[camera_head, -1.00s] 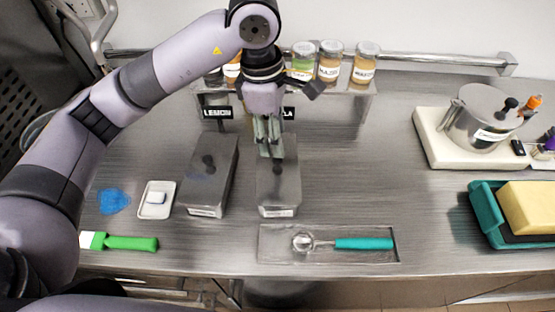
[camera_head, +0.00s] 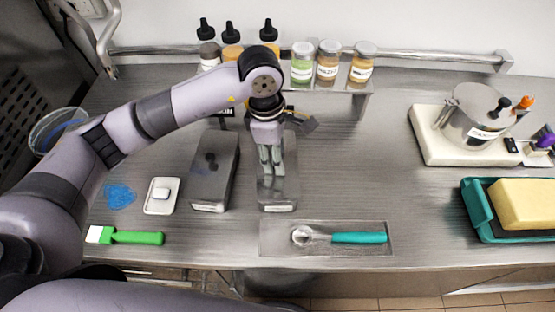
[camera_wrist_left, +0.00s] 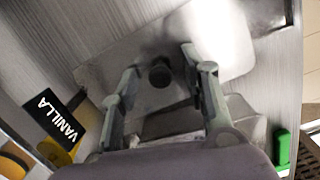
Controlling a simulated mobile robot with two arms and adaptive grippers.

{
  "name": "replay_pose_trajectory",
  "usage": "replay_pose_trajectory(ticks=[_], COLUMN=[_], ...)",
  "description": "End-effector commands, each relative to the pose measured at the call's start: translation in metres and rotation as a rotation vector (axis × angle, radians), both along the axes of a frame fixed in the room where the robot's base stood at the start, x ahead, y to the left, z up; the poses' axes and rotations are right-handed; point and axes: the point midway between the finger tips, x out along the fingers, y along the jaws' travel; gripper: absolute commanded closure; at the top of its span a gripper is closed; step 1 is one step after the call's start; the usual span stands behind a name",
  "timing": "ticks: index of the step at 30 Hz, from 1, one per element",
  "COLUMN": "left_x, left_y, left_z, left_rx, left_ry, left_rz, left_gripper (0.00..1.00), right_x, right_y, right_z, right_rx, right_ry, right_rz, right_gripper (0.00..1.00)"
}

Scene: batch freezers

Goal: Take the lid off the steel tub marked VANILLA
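The VANILLA tub (camera_head: 278,204) is a steel box with its steel lid on, beside a similar lidded tub (camera_head: 209,190). My left gripper (camera_head: 270,172) points down over the VANILLA tub and covers the lid's knob in the head view. In the left wrist view the black VANILLA sign (camera_wrist_left: 58,117) stands beside the tub. There the dark knob (camera_wrist_left: 160,73) shows between the two spread fingers of my left gripper (camera_wrist_left: 160,60), with gaps on both sides. The gripper is open and holds nothing. My right gripper is not in view.
A steel tray (camera_head: 377,248) with a teal-handled scoop (camera_head: 350,237) lies in front. A white dish (camera_head: 152,205) and green brush (camera_head: 135,237) are at left. Jars (camera_head: 328,62) and bottles stand behind. The counter right of the tub is clear up to the white board (camera_head: 432,148).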

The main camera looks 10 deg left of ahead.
Motion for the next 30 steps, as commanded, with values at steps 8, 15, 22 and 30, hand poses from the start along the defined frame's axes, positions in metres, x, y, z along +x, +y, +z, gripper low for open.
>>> replay_pose_trajectory(ticks=[8,15,22,30], left_x=[0.0,0.0,0.0001,0.0006], left_y=[-0.0001,-0.0001,-0.0001,-0.0004], left_z=[0.0005,0.0007,0.0009,0.0043], left_rx=[0.0,-0.001,-0.001,-0.002], left_ry=[0.0,0.0,-0.001,-0.002], left_rz=[0.0,0.0,0.0,0.0], left_gripper=[0.78,0.94,1.0,1.0], right_x=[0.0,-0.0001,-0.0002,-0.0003], right_y=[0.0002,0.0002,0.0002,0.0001], right_z=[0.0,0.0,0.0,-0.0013], right_rx=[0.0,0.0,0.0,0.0], right_ry=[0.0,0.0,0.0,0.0], right_rz=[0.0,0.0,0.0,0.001], right_gripper=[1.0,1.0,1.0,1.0])
